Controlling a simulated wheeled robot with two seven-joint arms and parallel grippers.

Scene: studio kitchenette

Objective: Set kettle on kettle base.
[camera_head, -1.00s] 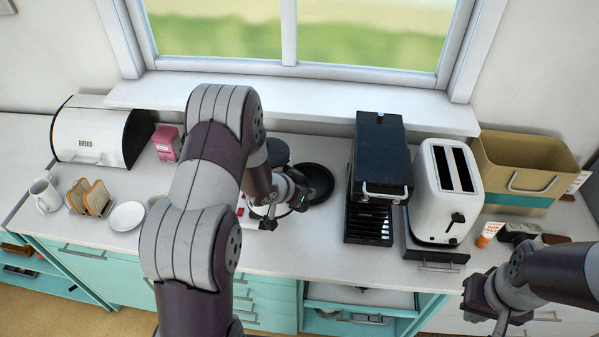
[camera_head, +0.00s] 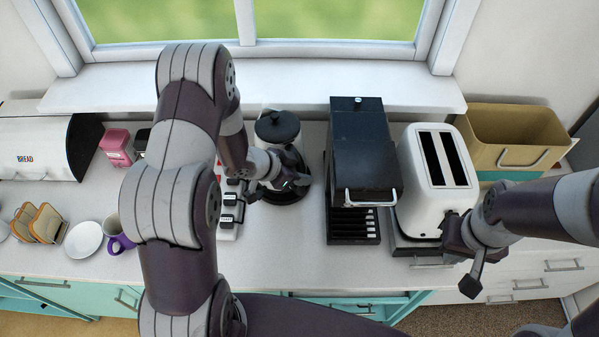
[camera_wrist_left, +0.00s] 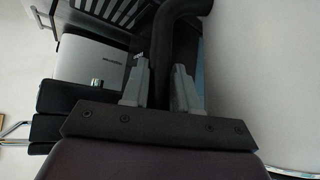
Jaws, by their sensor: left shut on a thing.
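The kettle shows its black lid (camera_head: 277,127) in the head view; my left arm hides much of its body. My left gripper (camera_head: 292,184) is at the kettle's near side. In the left wrist view its fingers (camera_wrist_left: 160,88) are shut around the kettle's black handle (camera_wrist_left: 178,30). The round black kettle base (camera_head: 287,196) shows below the kettle and gripper. The kettle appears over this base, but I cannot tell whether they touch. My right gripper (camera_head: 472,272) hangs in front of the toaster; its jaw opening is unclear.
A switch strip (camera_head: 230,208) lies left of the base. A purple mug (camera_head: 119,236) and white plate (camera_head: 84,240) stand farther left.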

